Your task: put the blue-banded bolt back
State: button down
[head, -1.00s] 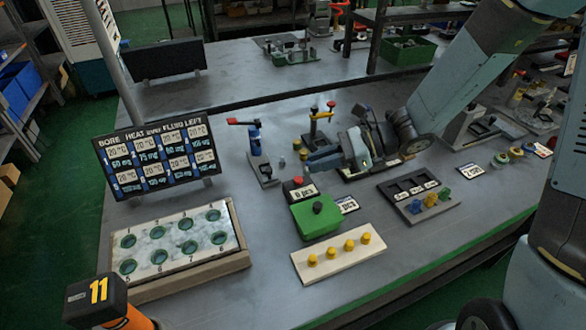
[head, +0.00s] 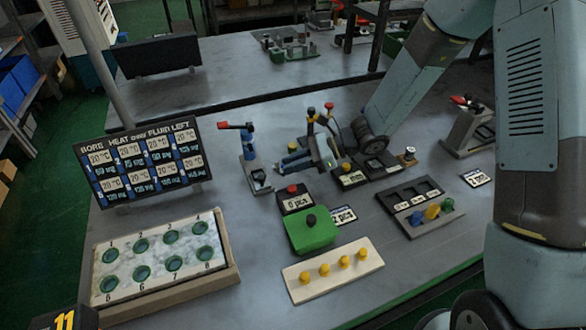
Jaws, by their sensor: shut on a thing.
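My gripper (head: 300,158) is over the middle of the bench, fingers pointing left, just right of the blue lever valve (head: 249,152). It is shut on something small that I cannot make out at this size. I cannot pick out a blue-banded bolt for certain. A dark three-slot holder (head: 402,197) lies to the right, with a blue piece (head: 417,218), a yellow piece (head: 432,211) and a green piece (head: 448,204) along its front. The wrist and fingers hide part of the stand behind them.
A green block with a black knob (head: 314,238) and a red-button counter box (head: 294,189) lie in front of my gripper. A pale board (head: 335,272) holds several yellow pegs. A numbered tray with green-rimmed holes (head: 160,255) and a dark sign (head: 150,165) stand left.

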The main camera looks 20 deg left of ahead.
aim_at(292, 181)
jog(key=shift+w+a+f, duration=0.25)
jog(key=shift+w+f, duration=0.1)
jog(key=shift+f, duration=0.2)
jog(key=shift+w+a+f, duration=0.1)
jog(key=shift+f, duration=1.55)
jog(key=c, duration=1)
grip_release()
jog(key=shift+c, duration=0.2)
jog(key=v, duration=1.2)
jog(key=shift+r, duration=0.15)
